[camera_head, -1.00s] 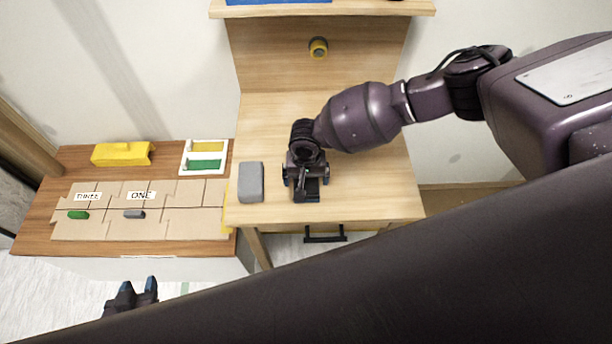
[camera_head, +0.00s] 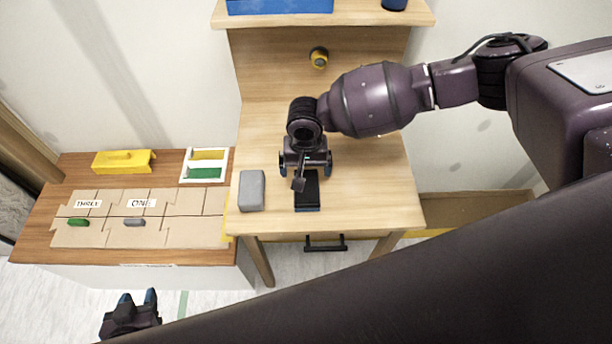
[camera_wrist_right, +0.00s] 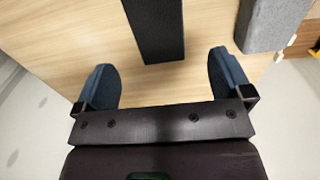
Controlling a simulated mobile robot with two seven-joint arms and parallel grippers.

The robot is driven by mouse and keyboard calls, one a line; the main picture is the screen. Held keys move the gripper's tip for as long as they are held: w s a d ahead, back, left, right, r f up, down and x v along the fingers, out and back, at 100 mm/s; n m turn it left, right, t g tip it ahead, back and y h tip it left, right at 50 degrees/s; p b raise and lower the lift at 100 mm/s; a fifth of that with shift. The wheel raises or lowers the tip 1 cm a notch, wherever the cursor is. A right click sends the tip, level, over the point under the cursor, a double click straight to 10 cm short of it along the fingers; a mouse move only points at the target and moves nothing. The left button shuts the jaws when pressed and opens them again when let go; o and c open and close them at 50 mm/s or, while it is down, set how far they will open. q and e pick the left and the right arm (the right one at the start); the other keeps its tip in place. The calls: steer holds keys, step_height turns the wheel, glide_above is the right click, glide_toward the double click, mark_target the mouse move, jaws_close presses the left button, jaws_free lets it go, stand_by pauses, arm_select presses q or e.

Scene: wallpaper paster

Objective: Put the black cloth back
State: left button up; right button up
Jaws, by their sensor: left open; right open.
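The black cloth (camera_head: 307,192) looks like a flat black rectangle lying on the light wooden table (camera_head: 385,195). It also shows at the top middle of the right wrist view (camera_wrist_right: 156,28). My right gripper (camera_head: 305,168) is open and empty over the table, at the cloth's far end. In the wrist view its blue fingertips (camera_wrist_right: 161,68) are spread wide, with the cloth ahead of the gap and apart from both. The cloth's far end is hidden in the head view. My left gripper (camera_head: 137,298) is open and empty, low at the left, away from the table.
A grey block (camera_head: 251,191) lies left of the cloth. The left bench holds a yellow box (camera_head: 123,161), a white tray (camera_head: 205,164) and cardboard strips with labels and small pieces. A shelf with a blue item (camera_head: 280,6) is at the back. The table's right side is clear.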

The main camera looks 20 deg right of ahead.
steer(key=shift+r, duration=0.95)
steer(key=s+a+f+n+t+y, duration=0.2)
steer(key=s+a+n+t+y, duration=0.4)
steer(key=a, duration=0.7)
steer(key=s+d+t, duration=0.1)
steer(key=d, duration=0.2)
steer(key=s+d+f+m+t, duration=0.1)
steer(key=d+t, duration=0.1)
steer(key=d, duration=0.2)
steer(key=s+d+m+t, duration=0.1)
steer(key=d, duration=0.2)
steer(key=shift+d+f, duration=0.35)
steer(key=shift+d, duration=0.05)
steer(key=s+d+f+t+h, duration=0.1)
steer(key=s+d+h, duration=0.2)
steer(key=d, duration=0.4)
steer(key=s+d+f+h, duration=0.1)
steer(key=s+d+h, duration=0.2)
steer(key=s+d, duration=0.3)
steer(key=shift+d+f+t, duration=0.4)
steer(key=shift+d, duration=0.85)
